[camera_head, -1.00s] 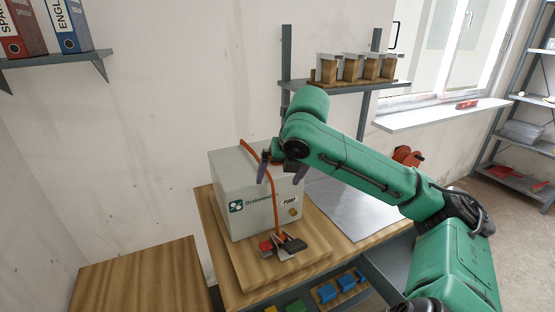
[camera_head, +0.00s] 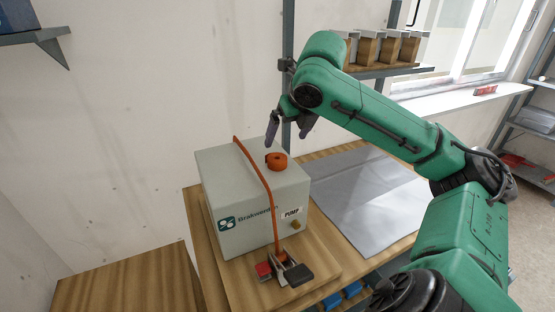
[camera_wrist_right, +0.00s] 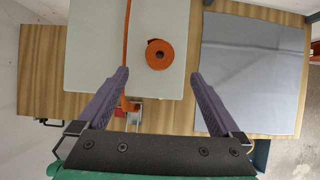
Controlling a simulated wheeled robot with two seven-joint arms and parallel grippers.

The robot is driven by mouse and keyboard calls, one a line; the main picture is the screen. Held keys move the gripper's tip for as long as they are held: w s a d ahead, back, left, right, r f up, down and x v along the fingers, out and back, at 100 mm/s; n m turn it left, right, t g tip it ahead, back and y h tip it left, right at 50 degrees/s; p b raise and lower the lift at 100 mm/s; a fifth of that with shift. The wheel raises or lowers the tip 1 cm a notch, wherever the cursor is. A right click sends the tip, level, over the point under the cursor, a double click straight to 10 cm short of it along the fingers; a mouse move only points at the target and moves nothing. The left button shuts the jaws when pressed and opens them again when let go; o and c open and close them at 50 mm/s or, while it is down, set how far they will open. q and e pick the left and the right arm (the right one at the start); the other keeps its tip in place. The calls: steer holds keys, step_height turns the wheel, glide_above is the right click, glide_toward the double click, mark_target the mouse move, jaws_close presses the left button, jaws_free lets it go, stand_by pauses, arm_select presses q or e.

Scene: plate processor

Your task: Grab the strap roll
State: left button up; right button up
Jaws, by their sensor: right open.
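The orange strap roll (camera_head: 277,161) sits on top of the grey pump box (camera_head: 237,178), to the right of the orange strap (camera_head: 262,183) that runs over the box. My right gripper (camera_head: 287,137) is open and empty, above the roll and pointing down. In the right wrist view the roll (camera_wrist_right: 159,55) lies ahead of and between the two open purple fingers (camera_wrist_right: 159,75), apart from both. My left gripper is not in view.
The strap ends at a buckle (camera_head: 285,268) with a red part on the wooden board in front of the box. A grey sheet (camera_head: 365,200) lies on the bench at right. A shelf with wooden blocks (camera_head: 388,50) hangs behind my right arm.

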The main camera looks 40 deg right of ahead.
mark_target(278, 158)
steer(key=x, duration=0.3)
steer(key=shift+a+f, duration=0.25)
steer(key=shift+f, duration=0.05)
steer(key=x, duration=0.2)
steer(key=p+x, duration=0.1)
steer(key=x, duration=0.1)
steer(key=p+x, duration=0.1)
steer(key=x, duration=0.1)
steer(key=shift+d+r, duration=0.1)
steer(key=shift+d, duration=0.2)
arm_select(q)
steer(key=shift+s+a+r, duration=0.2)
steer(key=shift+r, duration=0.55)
arm_select(e)
steer(key=shift+w+f, duration=0.15)
steer(key=shift+f, duration=0.3)
steer(key=c, duration=1.4)
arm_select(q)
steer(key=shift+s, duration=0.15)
arm_select(e)
steer(key=shift+c, duration=0.3)
